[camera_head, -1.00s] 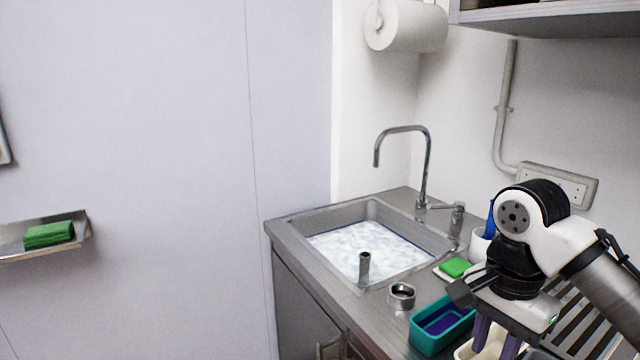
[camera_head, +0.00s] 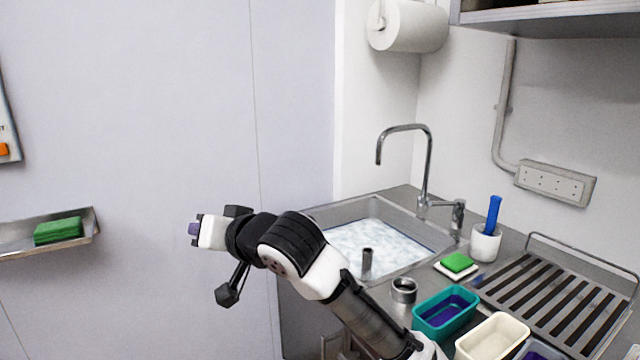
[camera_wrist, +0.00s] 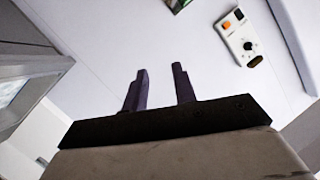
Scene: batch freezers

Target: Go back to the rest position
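My gripper (camera_head: 194,229) is raised in front of the pale wall, left of the sink, and points left in the head view. In the wrist view my gripper (camera_wrist: 159,85) shows two dark fingers standing apart with nothing between them. The wall lies beyond the fingers. My arm reaches up from the bottom of the head view and covers the sink's front left corner.
The sink (camera_head: 452,240) holds whitish water. Right of it are a teal tub (camera_head: 420,322), a cream tub (camera_head: 520,328), a metal cup (camera_head: 404,290), a green sponge (camera_head: 457,262) and a drying rack (camera_head: 560,300). A wall shelf (camera_head: 92,228) holds green pads (camera_head: 58,231).

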